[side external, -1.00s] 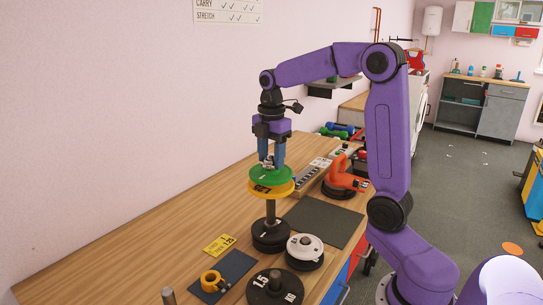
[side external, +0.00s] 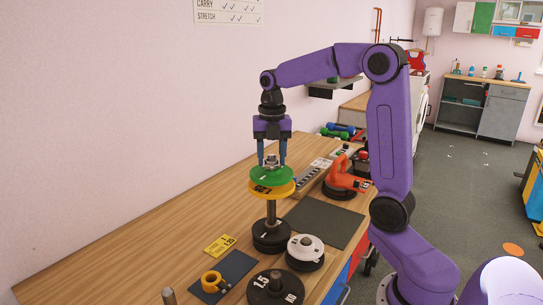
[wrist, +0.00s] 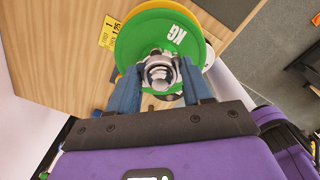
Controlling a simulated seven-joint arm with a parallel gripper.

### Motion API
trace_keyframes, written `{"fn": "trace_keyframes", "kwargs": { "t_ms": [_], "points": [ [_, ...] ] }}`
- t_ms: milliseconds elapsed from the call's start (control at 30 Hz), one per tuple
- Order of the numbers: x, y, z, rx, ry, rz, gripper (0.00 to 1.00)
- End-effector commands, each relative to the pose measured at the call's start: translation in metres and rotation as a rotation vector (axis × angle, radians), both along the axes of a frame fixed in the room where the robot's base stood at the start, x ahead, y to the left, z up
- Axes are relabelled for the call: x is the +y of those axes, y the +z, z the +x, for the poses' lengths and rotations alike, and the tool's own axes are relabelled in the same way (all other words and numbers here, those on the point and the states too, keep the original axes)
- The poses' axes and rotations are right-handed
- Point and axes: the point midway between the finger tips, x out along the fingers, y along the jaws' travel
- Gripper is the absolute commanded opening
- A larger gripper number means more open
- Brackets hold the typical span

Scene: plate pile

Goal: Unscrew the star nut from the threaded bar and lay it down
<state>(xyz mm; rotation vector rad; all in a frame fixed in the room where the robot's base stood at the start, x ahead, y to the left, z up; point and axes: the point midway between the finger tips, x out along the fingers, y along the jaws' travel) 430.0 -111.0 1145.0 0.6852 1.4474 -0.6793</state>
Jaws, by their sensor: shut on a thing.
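The silver star nut (side external: 271,161) sits on top of the green plate, around the upright threaded bar (side external: 271,213). My gripper (side external: 272,164) points down over it, with one blue finger on each side, shut on the nut. In the wrist view the nut (wrist: 152,62) shows between the fingers of my gripper (wrist: 163,90), with the bar's threaded end (wrist: 160,73) in its middle. The fingers hide part of the nut. The green plate (side external: 284,174) lies on a yellow plate (side external: 258,189), high on the bar.
Black plates (side external: 268,238) lie at the bar's foot. A white plate (side external: 305,247) and a large black plate (side external: 262,289) stand nearby. A dark mat (side external: 325,222) is bare. A blue mat (side external: 237,265) holds a yellow collar (side external: 211,281). An orange kettlebell-like thing (side external: 345,177) stands behind.

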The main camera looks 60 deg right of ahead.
Motion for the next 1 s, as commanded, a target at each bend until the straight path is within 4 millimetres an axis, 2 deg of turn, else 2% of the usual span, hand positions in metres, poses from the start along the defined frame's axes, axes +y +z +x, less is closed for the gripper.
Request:
{"fn": "trace_keyframes", "kwargs": {
  "t_ms": [33,533,667,900,933,1000],
  "points": [
    [0.0039,-0.0021,-0.0053,0.026,0.057,0.008,0.19],
    [0.0045,-0.0015,-0.0048,0.024,0.614,0.008,0.19],
    [0.0043,-0.0014,-0.0047,0.023,0.680,0.008,0.19],
    [0.0043,-0.0013,-0.0046,0.023,0.687,0.008,0.19],
    [0.0043,-0.0014,-0.0046,0.023,0.687,0.008,0.59],
    [0.0040,-0.0013,-0.0042,0.021,0.686,0.007,0.75]
  ]
}}
